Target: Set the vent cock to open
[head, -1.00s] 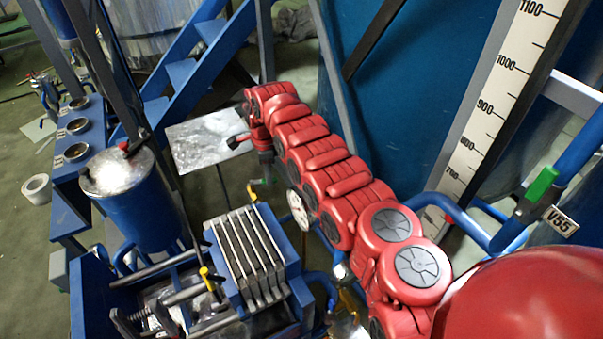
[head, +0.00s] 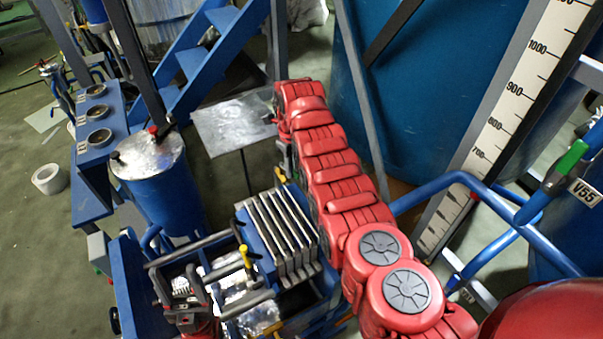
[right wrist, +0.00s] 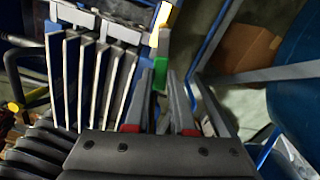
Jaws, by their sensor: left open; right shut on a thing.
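A green handle (right wrist: 160,73), which I take to be the vent cock's, sits between the fingertips of my right gripper (right wrist: 160,86) in the right wrist view. A yellow part (right wrist: 164,14) shows just beyond it. My right gripper is shut on this handle. I cannot read whether the cock is open or closed. In the head view my red right arm hides the handle and most of that gripper; a small yellow part (head: 280,175) shows beside the arm. My left gripper (head: 180,286) is open at the lower left, over the blue frame and pipes.
A finned plate block (head: 278,235) stands close left of my right arm. A blue drum (head: 160,195) and blue stairs (head: 190,65) lie further left. A scale (head: 515,90), blue pipes and a green-handled valve (head: 571,158) tagged V55 are at right.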

